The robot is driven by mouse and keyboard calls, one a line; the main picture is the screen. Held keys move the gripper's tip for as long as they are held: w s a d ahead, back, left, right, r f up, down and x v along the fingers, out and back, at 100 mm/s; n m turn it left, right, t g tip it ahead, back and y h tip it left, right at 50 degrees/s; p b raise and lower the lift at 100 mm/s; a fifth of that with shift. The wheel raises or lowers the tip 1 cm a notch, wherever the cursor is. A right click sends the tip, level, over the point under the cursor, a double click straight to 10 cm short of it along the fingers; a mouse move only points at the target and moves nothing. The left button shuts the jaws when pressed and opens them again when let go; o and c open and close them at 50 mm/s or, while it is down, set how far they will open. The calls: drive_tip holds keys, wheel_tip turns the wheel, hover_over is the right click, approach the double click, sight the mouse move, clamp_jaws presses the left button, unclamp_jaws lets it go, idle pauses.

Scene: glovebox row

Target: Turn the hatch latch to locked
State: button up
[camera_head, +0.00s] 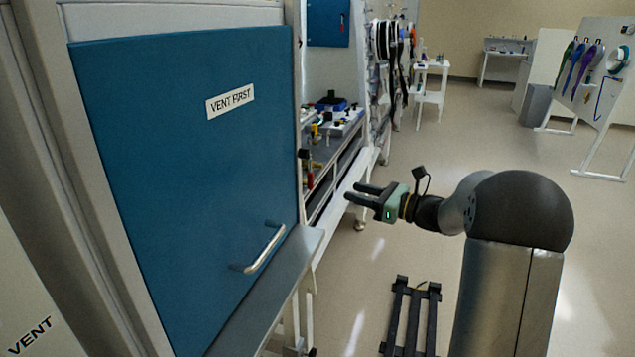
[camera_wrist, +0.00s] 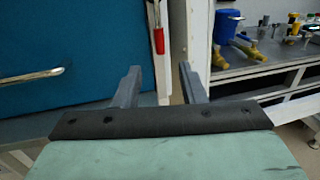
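A large blue hatch (camera_head: 185,170) with a "VENT FIRST" label fills the left of the head view. It looks closed, and a silver bar handle (camera_head: 265,250) is on its lower right. In the wrist view, a latch lever with a red grip (camera_wrist: 158,41) hangs pointing down beside the right edge of the blue hatch (camera_wrist: 75,35). Its top is cut off by the frame. My gripper (camera_head: 354,192) is open and empty, to the right of the hatch. Its fingers (camera_wrist: 160,70) point toward the lever, apart from it.
A grey ledge (camera_head: 272,290) runs below the hatch. A bench (camera_wrist: 262,62) with a blue container and yellow fittings stands right of the hatch. Farther back is another blue panel (camera_head: 328,22) with a red lever. A black rack (camera_head: 410,315) lies on the floor; floor to the right is open.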

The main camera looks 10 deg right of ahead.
sight(310, 173)
drive_tip(key=p+x, duration=0.1)
drive_tip(key=x, duration=1)
drive_tip(key=shift+w+a, duration=0.2)
drive_tip(key=shift+a, duration=0.05)
clamp_jaws()
